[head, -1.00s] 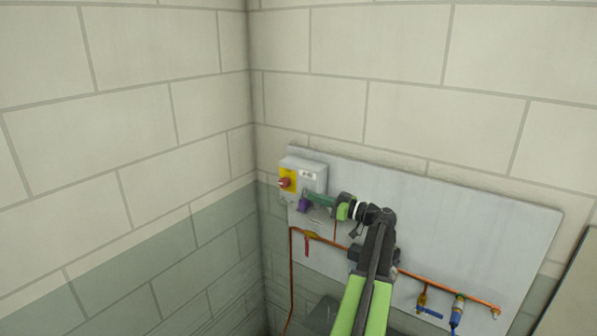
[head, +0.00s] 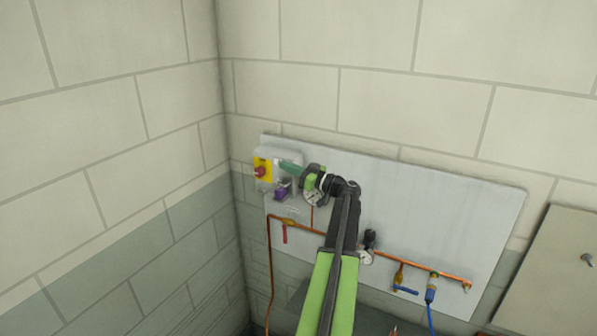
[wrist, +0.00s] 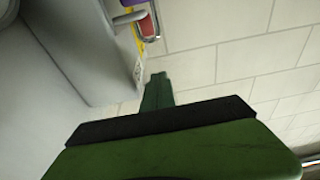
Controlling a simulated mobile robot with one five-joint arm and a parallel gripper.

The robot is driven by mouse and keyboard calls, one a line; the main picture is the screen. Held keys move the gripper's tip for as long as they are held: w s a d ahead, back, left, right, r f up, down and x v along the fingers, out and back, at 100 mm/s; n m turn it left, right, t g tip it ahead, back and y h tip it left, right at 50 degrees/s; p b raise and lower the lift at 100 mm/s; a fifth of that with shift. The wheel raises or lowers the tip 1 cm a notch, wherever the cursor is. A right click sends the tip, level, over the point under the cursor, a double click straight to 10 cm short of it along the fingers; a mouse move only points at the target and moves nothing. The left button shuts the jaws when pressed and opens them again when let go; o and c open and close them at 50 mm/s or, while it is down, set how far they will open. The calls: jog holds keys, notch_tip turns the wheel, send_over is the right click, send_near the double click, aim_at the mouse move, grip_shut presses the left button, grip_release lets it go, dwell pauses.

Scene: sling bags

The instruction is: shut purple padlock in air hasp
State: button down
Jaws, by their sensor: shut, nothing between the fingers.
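The purple padlock (head: 281,191) hangs under the grey switch box (head: 291,156) on the wall board, with a pale metal part just above it. A purple edge shows at the top of the wrist view (wrist: 130,2), with a silver loop (wrist: 149,24) and a red part beside it. Whether the shackle is closed is too small to tell. My gripper (head: 284,165) is shut and empty in front of the box, a little above the padlock and apart from it. Its green fingers are together in the wrist view (wrist: 157,88). I cannot tell which part is the air hasp.
A red knob (head: 261,171) on a yellow plate is on the box's left side. A copper pipe (head: 270,260) runs below, with a red lever (head: 285,235), a gauge and a blue-handled valve (head: 405,290). A side wall stands close at left. The board's upper right is clear.

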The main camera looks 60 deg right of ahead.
jog(key=shift+w+r, duration=0.1)
jog(key=shift+w, duration=0.95)
jog(key=f+b, duration=0.1)
jog(key=s+f+b, duration=0.1)
jog(key=f+b, duration=0.1)
jog(key=shift+f, duration=0.25)
jog(key=shift+s+f+b, duration=0.2)
jog(key=shift+f+b, duration=0.05)
jog(key=shift+b, duration=0.3)
jog(key=shift+w, duration=0.1)
